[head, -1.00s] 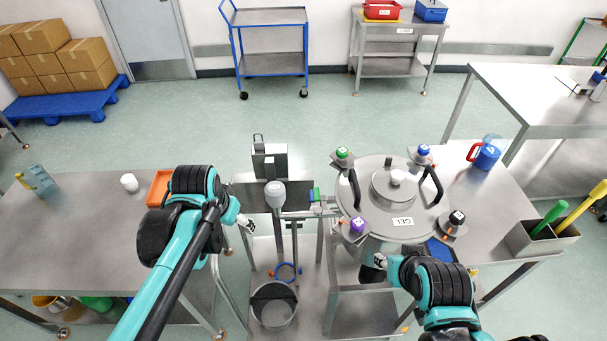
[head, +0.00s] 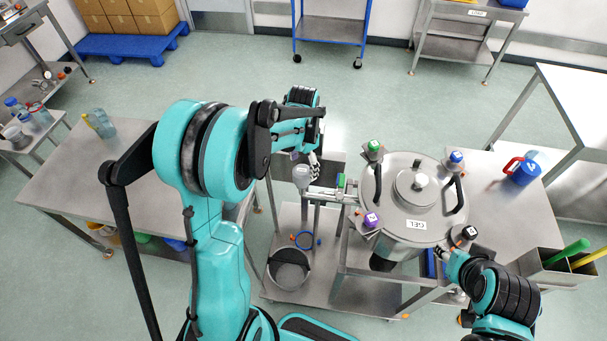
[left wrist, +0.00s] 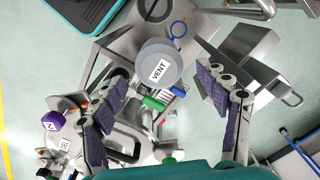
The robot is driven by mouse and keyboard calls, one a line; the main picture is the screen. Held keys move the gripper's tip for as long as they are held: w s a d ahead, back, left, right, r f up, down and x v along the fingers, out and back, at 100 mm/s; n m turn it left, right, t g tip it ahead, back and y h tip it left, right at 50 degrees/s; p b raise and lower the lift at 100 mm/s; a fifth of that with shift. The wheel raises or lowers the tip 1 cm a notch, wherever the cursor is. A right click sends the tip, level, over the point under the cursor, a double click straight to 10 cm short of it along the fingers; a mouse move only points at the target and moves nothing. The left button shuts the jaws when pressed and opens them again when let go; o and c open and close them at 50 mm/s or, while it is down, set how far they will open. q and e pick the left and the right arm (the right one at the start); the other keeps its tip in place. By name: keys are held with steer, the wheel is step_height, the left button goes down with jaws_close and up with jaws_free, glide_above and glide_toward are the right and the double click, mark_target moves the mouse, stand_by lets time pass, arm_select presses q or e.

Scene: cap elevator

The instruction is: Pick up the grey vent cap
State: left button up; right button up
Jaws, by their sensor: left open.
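The grey vent cap (head: 301,172) sits on top of a post left of the large gel vessel in the head view. In the left wrist view the round cap (left wrist: 158,64), marked VENT, lies between and beyond the fingers of my left gripper (left wrist: 161,82). The left gripper is open and empty; in the head view it (head: 313,160) hangs beside and above the cap, partly hidden by my arm. I cannot tell whether it touches the cap. My right gripper (head: 444,254) is near the black cap at the vessel's lower right; its jaws are too small to read.
The steel gel vessel (head: 402,222) carries green, blue, purple and black caps around its rim. A bucket (head: 289,270) stands on the low shelf. A blue jug (head: 524,172) is on the right table. A left table (head: 70,190) lies beside my left arm.

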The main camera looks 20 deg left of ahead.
mark_target(302, 170)
arm_select(q)
steer(key=f, duration=0.3)
steer(key=shift+s+a+f, duration=0.15)
steer(key=shift+s, duration=0.05)
steer(key=c, duration=1.3)
steer(key=shift+o, duration=0.2)
